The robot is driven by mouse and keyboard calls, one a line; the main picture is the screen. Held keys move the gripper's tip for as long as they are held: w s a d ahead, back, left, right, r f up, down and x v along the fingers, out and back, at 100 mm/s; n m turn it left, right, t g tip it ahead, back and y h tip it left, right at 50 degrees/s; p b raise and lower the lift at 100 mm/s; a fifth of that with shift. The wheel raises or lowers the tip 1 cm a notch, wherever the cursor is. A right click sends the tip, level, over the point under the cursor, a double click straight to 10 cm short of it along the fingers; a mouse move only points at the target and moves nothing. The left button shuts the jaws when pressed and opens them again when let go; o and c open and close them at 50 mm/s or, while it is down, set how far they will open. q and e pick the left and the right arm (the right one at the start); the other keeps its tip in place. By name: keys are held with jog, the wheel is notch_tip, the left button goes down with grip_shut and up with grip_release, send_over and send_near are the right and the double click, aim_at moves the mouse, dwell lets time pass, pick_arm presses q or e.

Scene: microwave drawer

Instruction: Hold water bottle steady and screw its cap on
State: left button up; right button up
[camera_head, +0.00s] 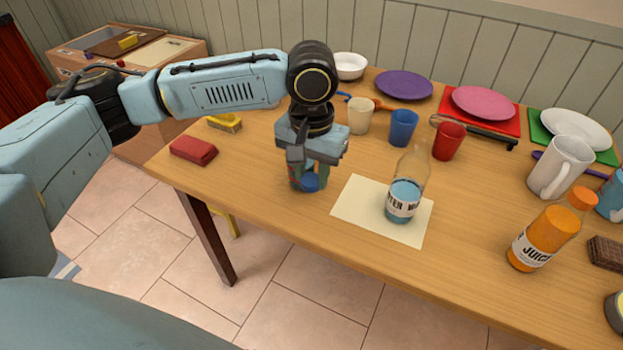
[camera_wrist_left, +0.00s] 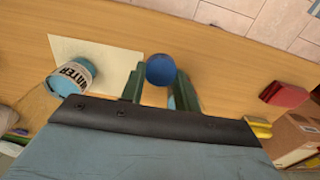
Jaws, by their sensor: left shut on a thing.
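The water bottle (camera_head: 404,190) is clear with blue water and a white label. It stands upright and uncapped on a cream sheet (camera_head: 351,206) on the table, and it also shows in the left wrist view (camera_wrist_left: 74,78). My left gripper (camera_head: 309,181) is just left of the sheet, pointing down, apart from the bottle. It is shut on the round blue cap (camera_head: 310,183), which sits between the fingertips in the left wrist view (camera_wrist_left: 160,70). My right gripper is not in view.
An orange juice bottle (camera_head: 545,235) and a white mug (camera_head: 561,167) stand to the right. Beige, blue (camera_head: 403,127) and red (camera_head: 448,141) cups stand behind the water bottle. A red block (camera_head: 193,150) lies at the left. Plates line the back, and the table's front edge is close.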

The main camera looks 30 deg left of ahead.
pick_arm(q)
jog(key=shift+r, duration=0.1)
jog(key=w+d+r, duration=0.7)
jog(key=d, duration=0.1)
notch_tip(320, 180, up, 9)
send_over(423, 143)
jog(key=shift+f, duration=0.1)
jog(key=shift+f, duration=2)
